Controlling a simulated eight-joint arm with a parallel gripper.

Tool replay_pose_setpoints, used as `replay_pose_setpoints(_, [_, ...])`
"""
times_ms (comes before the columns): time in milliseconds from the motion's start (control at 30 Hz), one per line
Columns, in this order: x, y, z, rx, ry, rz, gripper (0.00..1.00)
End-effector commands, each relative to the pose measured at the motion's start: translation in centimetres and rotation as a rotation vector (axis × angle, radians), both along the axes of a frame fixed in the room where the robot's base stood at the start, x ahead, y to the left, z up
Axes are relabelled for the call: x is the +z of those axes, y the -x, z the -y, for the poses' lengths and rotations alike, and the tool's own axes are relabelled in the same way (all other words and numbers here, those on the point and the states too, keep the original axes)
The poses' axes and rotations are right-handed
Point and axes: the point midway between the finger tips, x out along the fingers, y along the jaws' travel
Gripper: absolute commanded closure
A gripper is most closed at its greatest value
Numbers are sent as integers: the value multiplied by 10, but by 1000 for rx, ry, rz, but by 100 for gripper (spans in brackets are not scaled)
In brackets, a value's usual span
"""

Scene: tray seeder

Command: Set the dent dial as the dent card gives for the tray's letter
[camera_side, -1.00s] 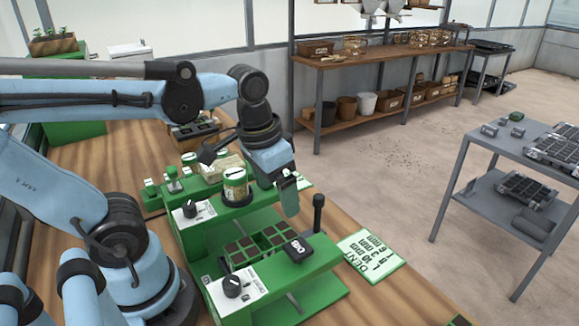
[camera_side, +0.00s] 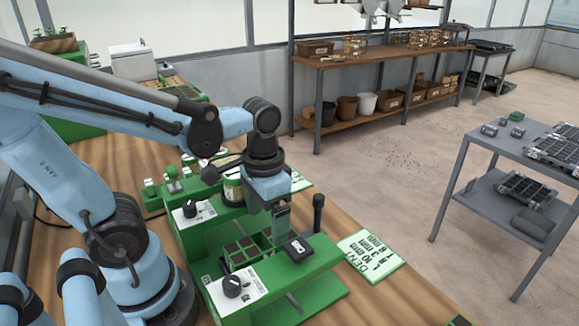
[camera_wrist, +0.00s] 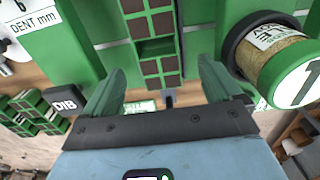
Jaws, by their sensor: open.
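The dent dial (camera_side: 232,287) is a black knob on a white scale on the green seeder's front beam. Its "DENT mm" label (camera_wrist: 35,22) shows at the upper left of the wrist view; the pointer setting is too small to read. The dent card (camera_side: 372,257) lies on the bench right of the seeder, its rows not clearly legible. The tray (camera_wrist: 165,65) has dark cells. A black block (camera_side: 297,249) on the front beam bears white characters, perhaps "D1B" in the wrist view (camera_wrist: 64,103). My gripper (camera_side: 283,232) is open and empty above the tray, behind the block.
A second knob (camera_side: 190,209) is on the rear beam. A jar (camera_wrist: 282,62) marked 1 stands beside the tray, partly hidden in the side view. A black upright post (camera_side: 318,212) rises right of my gripper. Bare bench (camera_side: 390,300) lies at the front right.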

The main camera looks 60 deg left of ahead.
Motion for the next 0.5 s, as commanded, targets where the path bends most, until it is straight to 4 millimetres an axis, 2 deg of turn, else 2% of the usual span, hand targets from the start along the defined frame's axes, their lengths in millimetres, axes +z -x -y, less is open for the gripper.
replay_pose_setpoints(500, [-42, 6, 3, -1, 1, 1, 8])
